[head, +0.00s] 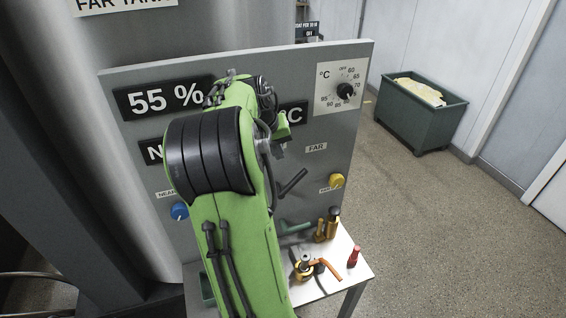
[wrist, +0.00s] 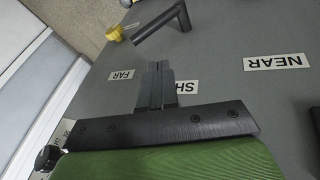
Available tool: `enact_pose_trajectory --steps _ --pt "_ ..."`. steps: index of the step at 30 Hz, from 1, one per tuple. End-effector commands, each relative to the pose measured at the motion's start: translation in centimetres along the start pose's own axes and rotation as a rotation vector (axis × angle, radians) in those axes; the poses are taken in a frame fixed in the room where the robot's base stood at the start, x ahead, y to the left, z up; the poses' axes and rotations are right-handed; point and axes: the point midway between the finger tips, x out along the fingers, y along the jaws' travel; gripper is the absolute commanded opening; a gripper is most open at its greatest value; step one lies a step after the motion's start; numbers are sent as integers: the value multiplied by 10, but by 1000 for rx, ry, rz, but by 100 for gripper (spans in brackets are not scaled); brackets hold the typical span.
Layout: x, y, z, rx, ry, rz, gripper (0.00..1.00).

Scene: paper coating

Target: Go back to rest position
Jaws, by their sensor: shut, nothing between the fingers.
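My gripper (wrist: 157,84) shows in the wrist view with its two dark fingers together and nothing between them. The fingers are in front of the grey control panel (wrist: 225,65), between the FAR label (wrist: 122,75) and a partly covered label (wrist: 185,87) starting with "SH". A black lever (wrist: 165,25) sticks out from the panel beyond the fingertips, apart from them. In the head view my green arm reaches up in front of the panel (head: 345,130) and covers much of it. The fingers are hidden there.
A black temperature dial (head: 345,90) is at the panel's upper right, and a yellow knob (head: 336,180) lower down. A blue knob (head: 180,211) is on the left. A small table (head: 352,268) below holds tools and a red item (head: 353,257).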

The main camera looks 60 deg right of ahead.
Motion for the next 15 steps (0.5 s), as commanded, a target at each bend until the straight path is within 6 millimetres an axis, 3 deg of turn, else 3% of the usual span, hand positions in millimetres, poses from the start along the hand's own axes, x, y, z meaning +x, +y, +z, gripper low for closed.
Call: enact_pose_trajectory --steps 3,6,15 --pt "-23 3 -2 1 4 0 0" --pt "-32 3 -2 -1 3 -1 0" --pt "-34 4 -2 0 2 0 0"
